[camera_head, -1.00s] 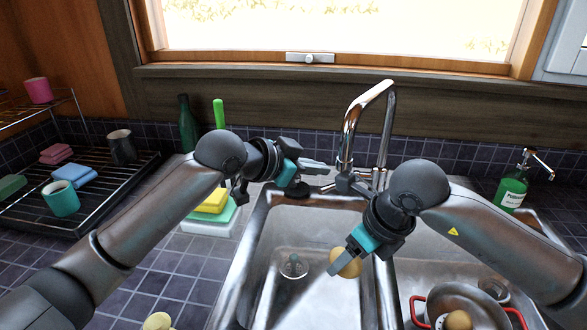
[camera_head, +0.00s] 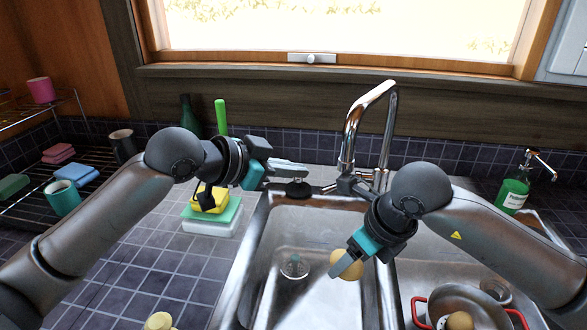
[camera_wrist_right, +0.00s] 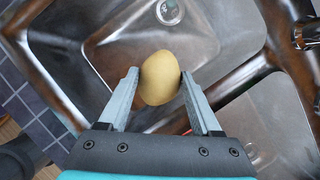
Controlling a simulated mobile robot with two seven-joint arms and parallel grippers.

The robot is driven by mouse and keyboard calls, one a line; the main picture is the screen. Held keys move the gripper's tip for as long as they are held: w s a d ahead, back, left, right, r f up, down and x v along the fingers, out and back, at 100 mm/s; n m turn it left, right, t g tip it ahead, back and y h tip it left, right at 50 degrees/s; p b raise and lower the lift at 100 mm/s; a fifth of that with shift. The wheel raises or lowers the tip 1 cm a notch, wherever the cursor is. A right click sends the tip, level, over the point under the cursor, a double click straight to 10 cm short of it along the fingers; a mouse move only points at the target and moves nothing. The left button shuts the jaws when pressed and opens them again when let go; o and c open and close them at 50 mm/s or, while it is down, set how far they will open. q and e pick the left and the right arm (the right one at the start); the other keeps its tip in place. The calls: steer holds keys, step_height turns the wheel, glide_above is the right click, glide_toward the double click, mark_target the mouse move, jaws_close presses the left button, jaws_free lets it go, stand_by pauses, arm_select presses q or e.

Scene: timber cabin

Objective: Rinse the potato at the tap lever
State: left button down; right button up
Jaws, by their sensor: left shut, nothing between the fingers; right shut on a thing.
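The yellow-brown potato (camera_head: 347,264) is held over the left sink basin (camera_head: 290,225) by my right gripper (camera_head: 345,267). The right wrist view shows the potato (camera_wrist_right: 160,78) between both fingers (camera_wrist_right: 158,88). The chrome tap (camera_head: 350,132) rises behind the sink; my right wrist partly hides its lower parts, and I cannot clearly make out its lever. I see no clear water stream. My left gripper (camera_head: 290,167) is shut and empty, left of the tap base, above the sink's back rim.
The right basin holds a red-handled pot (camera_head: 465,300) with a round item in it. A yellow and green sponge stack (camera_head: 210,208) lies left of the sink. A green soap bottle (camera_head: 513,190) stands at the right. A dish rack (camera_head: 75,165) is far left.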

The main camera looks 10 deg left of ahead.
steer(key=s+a, duration=0.1)
steer(key=s, duration=0.6)
steer(key=shift+s, duration=0.3)
steer(key=shift+a, duration=0.1)
stand_by(1.1)
steer(key=s+r+p, duration=0.2)
steer(key=s+r, duration=0.2)
steer(key=s, duration=0.1)
steer(key=shift+a, duration=0.35)
steer(key=shift+p, duration=0.3)
stand_by(0.8)
